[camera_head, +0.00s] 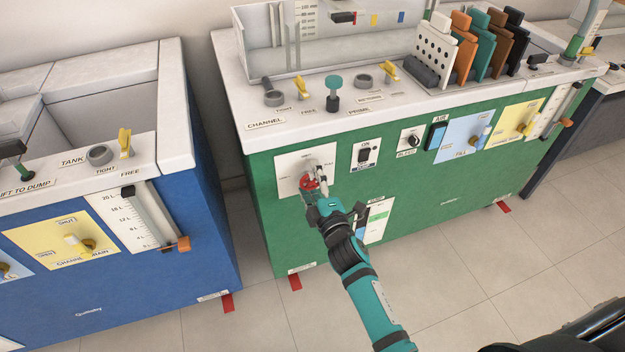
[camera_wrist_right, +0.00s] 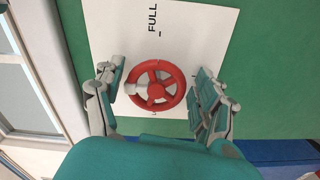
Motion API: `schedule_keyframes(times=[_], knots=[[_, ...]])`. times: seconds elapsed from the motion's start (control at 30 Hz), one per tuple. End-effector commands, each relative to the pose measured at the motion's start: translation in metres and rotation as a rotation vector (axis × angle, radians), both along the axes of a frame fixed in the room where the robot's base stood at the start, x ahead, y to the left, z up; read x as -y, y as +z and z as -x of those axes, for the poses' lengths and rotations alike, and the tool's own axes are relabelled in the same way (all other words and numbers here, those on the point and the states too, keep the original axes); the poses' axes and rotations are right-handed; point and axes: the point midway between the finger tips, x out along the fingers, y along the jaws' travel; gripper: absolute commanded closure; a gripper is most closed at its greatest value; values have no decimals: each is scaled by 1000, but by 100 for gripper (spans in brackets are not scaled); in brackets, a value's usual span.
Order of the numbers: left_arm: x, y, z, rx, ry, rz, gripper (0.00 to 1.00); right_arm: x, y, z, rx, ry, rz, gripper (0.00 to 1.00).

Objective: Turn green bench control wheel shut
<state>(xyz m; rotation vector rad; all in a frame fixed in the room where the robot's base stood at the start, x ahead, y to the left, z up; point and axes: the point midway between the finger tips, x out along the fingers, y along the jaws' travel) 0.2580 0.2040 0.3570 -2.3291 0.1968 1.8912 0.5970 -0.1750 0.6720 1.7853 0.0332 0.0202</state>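The green bench (camera_head: 420,175) stands in the middle and right of the head view. Its control wheel is a red spoked handwheel (camera_wrist_right: 156,87) on a white plate (camera_wrist_right: 205,40) marked FULL. The wheel also shows in the head view (camera_head: 309,182), partly hidden by my right gripper (camera_head: 316,181). In the wrist view my right gripper (camera_wrist_right: 160,92) has its fingers apart, one on each side of the wheel. Gaps show between the fingers and the rim, the left one small. My left gripper is not in view.
A blue bench (camera_head: 100,290) stands to the left, with a floor gap between. On the green front, right of the wheel, are a switch panel (camera_head: 366,154), a bleed knob (camera_head: 413,141) and a blue fill panel (camera_head: 463,137). Red feet (camera_head: 295,282) stick out at floor level.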

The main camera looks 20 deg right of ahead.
Motion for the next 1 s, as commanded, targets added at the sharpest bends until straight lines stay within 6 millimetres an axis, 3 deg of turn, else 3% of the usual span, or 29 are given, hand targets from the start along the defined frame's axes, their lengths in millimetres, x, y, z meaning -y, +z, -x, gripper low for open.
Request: schedule_keyframes(times=[0.3,0.43,0.8,1.0], knots=[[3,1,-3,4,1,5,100,0,2,0,3,0,3,20],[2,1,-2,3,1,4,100,0,1,10,3,0,3,20],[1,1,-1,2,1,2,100,3,0,85,0,0,0,20],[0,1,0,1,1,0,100,4,1,112,1,0,2,20]])
